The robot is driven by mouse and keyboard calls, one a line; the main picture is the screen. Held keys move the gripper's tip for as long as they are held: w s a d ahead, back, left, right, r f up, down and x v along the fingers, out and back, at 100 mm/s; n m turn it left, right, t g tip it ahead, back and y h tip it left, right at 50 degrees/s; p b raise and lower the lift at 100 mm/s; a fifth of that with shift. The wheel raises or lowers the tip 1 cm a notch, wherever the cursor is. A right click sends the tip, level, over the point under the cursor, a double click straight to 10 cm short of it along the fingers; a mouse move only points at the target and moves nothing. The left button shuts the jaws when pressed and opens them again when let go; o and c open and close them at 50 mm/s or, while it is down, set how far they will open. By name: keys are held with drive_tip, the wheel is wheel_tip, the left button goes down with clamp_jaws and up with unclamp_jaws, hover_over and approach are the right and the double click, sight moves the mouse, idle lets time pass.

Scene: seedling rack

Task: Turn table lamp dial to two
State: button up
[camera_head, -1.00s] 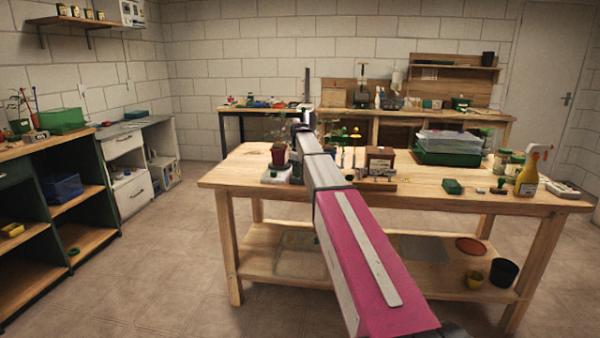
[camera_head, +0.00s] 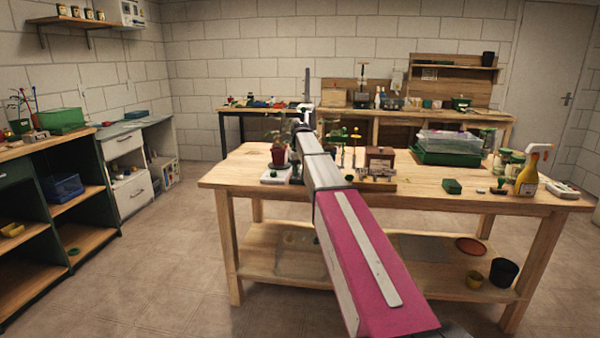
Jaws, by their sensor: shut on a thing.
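My arm reaches forward over the wooden table (camera_head: 420,190), and its far end comes down near the table's back left part. My gripper cannot be made out; the arm's own links cover that spot. No lamp dial can be seen, nor any setting on it. A dark upright post (camera_head: 307,84) rises behind the far end of my arm; I cannot tell whether it belongs to a lamp.
A potted plant (camera_head: 278,155) stands left of the arm's far end, by a small white device (camera_head: 272,177). Right of the arm are a brown wooden box (camera_head: 379,157), a green tray (camera_head: 447,156) and a spray bottle (camera_head: 528,176).

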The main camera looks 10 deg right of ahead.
idle(0.3)
drive_tip(key=o, duration=0.9)
drive_tip(key=shift+r, duration=0.1)
wheel_tip(320, 180, up, 11)
drive_tip(key=shift+f, duration=0.2)
